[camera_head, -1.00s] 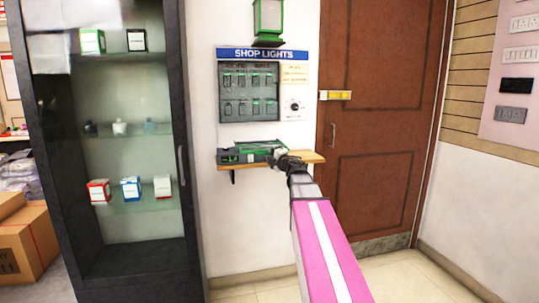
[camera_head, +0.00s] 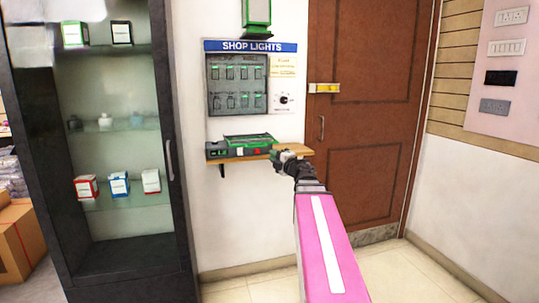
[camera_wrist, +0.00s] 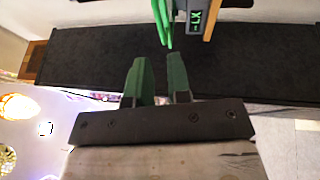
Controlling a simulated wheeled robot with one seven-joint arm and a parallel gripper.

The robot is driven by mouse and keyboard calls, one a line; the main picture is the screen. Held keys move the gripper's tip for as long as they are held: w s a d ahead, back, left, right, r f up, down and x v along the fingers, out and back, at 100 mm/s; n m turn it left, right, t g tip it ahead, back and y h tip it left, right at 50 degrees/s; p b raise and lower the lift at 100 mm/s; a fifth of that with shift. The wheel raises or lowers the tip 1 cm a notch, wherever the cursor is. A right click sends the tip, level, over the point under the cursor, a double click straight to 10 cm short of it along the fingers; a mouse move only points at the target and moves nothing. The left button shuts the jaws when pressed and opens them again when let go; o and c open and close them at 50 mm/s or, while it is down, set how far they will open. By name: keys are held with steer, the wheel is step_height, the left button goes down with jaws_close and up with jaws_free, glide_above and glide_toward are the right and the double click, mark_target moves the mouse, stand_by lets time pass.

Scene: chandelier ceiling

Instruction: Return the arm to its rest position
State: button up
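My arm, pink with a white stripe, reaches forward in the head view. My gripper (camera_head: 280,155) is at its far end, in front of the right part of a small wooden wall shelf (camera_head: 306,153). In the wrist view my gripper's two dark green fingers (camera_wrist: 160,62) stand apart with a gap between them, and nothing shows in the gap. A grey and green device (camera_head: 225,150) lies on the shelf, just left of my gripper. Whether they touch is unclear.
A SHOP LIGHTS switch panel (camera_head: 236,88) hangs above the shelf. A dark glass-fronted cabinet (camera_head: 183,220) stands at left, with a cardboard box (camera_head: 18,245) beyond it. A brown door (camera_head: 365,130) is at right. Tiled floor (camera_head: 385,270) shows clear at lower right.

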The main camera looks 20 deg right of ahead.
steer(key=shift+s, duration=0.1)
stand_by(0.4)
step_height(320, 180, down, 22)
steer(key=s+d+m+g+h, duration=0.1)
steer(key=m+g+h, duration=0.5)
steer(key=m+h, duration=1)
steer(key=s+a+f+m+g+y, duration=0.3)
steer(key=s+a+f+g, duration=0.3)
steer(key=s+f, duration=0.3)
steer(key=s+a+f+m+g+y, duration=0.4)
steer(key=s+a+f+g+y, duration=0.1)
steer(key=s+f, duration=0.4)
steer(key=a+f+g, duration=0.1)
steer(key=a, duration=0.1)
steer(key=shift+s+a+f, duration=0.15)
steer(key=shift+a+f, duration=0.15)
steer(key=shift+a, duration=0.05)
